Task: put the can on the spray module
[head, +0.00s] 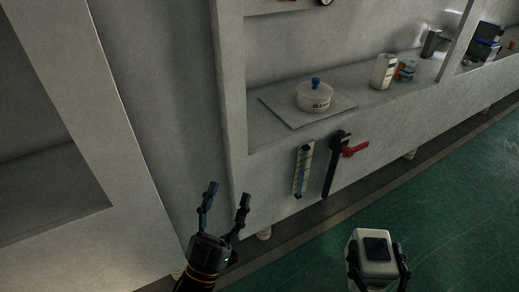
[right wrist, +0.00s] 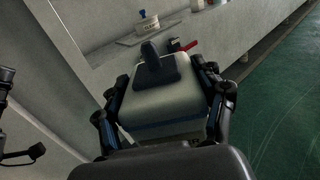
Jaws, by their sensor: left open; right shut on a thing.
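My right gripper (head: 377,260) is shut on a white, rounded boxy container (head: 372,268) with a dark raised piece on top. In the right wrist view the fingers (right wrist: 165,100) grip two opposite sides of this container (right wrist: 160,118). It is held in the air in front of the shelf unit, over the green floor. A pale upright cylinder (head: 384,71), can-like, stands on the shelf. I cannot tell which thing is the can or the spray module. My left gripper (head: 227,193) is open and empty, in front of the shelf's left post.
A white lidded pot (head: 315,96) with a blue knob stands on a flat board (head: 285,112) on the shelf. A ruler-like strip (head: 303,168) and a black-and-red tool (head: 337,160) hang on the shelf's front. Small boxes (head: 405,70) stand beside the cylinder. The green floor (head: 460,200) is clear.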

